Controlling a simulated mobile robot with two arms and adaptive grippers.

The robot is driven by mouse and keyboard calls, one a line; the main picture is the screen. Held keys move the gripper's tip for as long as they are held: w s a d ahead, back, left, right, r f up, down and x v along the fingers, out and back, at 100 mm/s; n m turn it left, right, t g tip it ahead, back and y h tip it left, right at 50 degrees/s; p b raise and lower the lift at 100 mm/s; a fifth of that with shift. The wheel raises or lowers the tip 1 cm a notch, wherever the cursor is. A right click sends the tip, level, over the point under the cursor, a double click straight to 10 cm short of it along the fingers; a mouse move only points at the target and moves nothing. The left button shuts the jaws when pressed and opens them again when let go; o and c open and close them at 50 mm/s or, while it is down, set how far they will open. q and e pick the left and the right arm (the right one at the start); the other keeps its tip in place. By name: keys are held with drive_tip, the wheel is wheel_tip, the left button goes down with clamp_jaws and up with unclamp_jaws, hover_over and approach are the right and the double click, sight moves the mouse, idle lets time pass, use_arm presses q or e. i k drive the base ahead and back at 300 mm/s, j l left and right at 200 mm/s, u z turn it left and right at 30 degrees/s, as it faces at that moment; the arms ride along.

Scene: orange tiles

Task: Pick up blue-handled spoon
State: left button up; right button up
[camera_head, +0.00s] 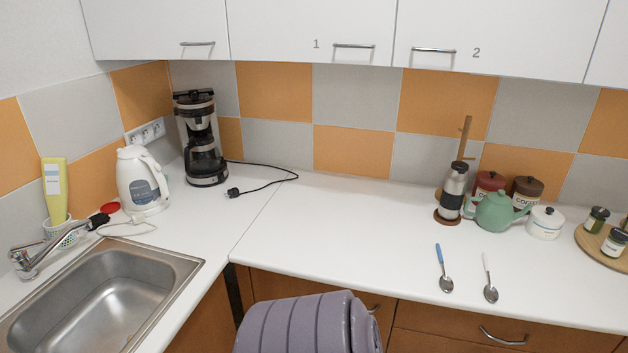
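The blue-handled spoon (442,268) lies flat on the white counter at the right, with its handle toward the wall and its metal bowl toward the front edge. A second spoon with a white handle (488,279) lies to its right, roughly parallel and apart from it. Neither of my grippers shows in the head view. Nothing covers either spoon.
The green teapot (494,210), steel grinder (452,193), canisters (546,222) and round tray with jars (588,245) stand behind and right of the spoons. A ridged purple-grey object (308,325) is at the bottom centre. The sink (190,267) is at left; the middle counter is clear.

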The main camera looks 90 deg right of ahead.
sight(446, 283)
drive_tip(key=z, duration=3.65)
drive_tip(key=u, duration=4.1)
drive_tip(key=z, duration=3.85)
drive_tip(key=l+z, duration=0.1)
drive_tip(key=i, duration=0.05)
